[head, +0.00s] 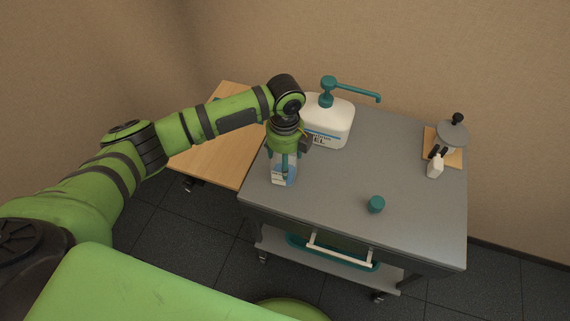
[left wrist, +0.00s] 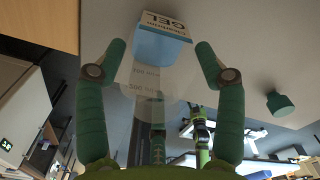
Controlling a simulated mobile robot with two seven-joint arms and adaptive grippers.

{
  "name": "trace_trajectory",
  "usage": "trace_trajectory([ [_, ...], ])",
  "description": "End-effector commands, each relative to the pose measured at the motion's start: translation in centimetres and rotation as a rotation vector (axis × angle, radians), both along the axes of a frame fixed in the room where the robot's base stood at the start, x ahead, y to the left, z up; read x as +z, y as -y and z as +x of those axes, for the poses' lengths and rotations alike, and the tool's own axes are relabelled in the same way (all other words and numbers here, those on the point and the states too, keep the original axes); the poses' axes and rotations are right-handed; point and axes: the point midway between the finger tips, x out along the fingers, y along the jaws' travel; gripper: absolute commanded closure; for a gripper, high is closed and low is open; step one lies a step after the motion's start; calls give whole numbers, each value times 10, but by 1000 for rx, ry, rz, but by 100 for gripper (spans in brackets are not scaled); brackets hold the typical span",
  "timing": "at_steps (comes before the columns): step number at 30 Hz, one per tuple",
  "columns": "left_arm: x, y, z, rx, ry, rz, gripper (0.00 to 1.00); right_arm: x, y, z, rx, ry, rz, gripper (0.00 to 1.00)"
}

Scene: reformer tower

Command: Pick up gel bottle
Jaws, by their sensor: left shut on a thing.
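The gel bottle (head: 285,179) is clear, with blue gel low inside. It appears upright at the left part of the grey cart top. My left gripper (head: 285,158) reaches it from above and is shut on its upper body. My right gripper is out of view.
A large white pump jug (head: 328,119) stands just behind the bottle. A small teal cap (head: 376,204) lies to the right. A lidded pot (head: 454,132) and a white spray bottle (head: 435,168) stand far right. The cart top's (head: 330,190) front middle is clear.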

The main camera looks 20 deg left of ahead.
Motion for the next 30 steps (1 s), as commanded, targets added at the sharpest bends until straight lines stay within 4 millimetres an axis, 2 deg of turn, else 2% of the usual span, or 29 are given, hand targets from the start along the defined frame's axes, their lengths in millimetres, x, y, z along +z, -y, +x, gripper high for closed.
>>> trace_trajectory([
  [8,1,0,-1,0,-3,1,81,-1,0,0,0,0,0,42],
  [14,9,0,0,1,-1,-1,81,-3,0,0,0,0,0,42],
  [24,42,1,0,-1,1,-1,81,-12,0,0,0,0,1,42],
  [30,55,25,-10,-3,0,-3,81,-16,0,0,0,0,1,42],
])
